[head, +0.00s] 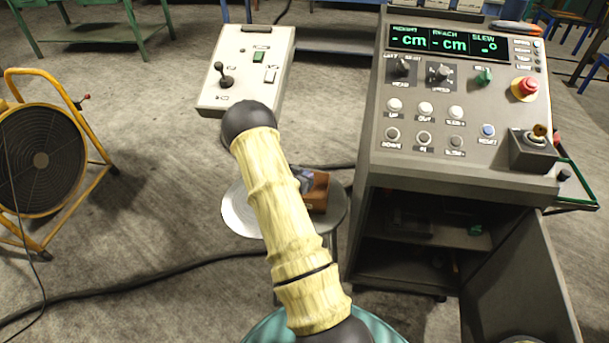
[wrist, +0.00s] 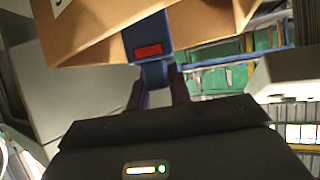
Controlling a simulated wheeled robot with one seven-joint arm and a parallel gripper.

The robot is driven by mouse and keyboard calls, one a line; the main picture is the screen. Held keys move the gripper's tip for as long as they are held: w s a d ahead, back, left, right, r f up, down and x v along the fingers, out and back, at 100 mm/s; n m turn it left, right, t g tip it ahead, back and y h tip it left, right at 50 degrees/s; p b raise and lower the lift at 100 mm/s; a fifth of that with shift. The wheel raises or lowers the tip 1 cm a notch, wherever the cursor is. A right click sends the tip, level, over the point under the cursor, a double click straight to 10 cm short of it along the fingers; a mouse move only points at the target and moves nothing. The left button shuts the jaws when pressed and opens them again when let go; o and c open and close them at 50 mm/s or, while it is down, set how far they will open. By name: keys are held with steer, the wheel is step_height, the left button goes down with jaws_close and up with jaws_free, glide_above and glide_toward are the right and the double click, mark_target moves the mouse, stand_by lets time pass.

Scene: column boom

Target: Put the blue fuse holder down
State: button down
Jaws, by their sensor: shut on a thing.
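In the wrist view my gripper (wrist: 157,88) has its two dark fingers shut on the blue fuse holder (wrist: 149,30), a blue block with a red patch on its face. The fuse holder overlaps a tan-brown box (wrist: 85,32) in the picture; I cannot tell whether they touch. In the head view a brown box (head: 318,192) sits on a round grey stool (head: 238,212), with a small grey-blue shape beside it, too small to identify.
A grey control console (head: 460,160) with a screen, knobs and a joystick stands right of the stool, its lower door open. A pale control box (head: 247,75) is behind the stool. A yellow-framed fan (head: 42,160) stands at left. Dark cables cross the floor.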

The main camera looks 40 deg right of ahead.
steer(key=c, duration=1.3)
jaws_free()
steer(key=shift+r, duration=0.15)
steer(key=shift+r+p, duration=0.55)
steer(key=shift+r, duration=0.05)
steer(key=v, duration=1.2)
steer(key=shift+f, duration=0.1)
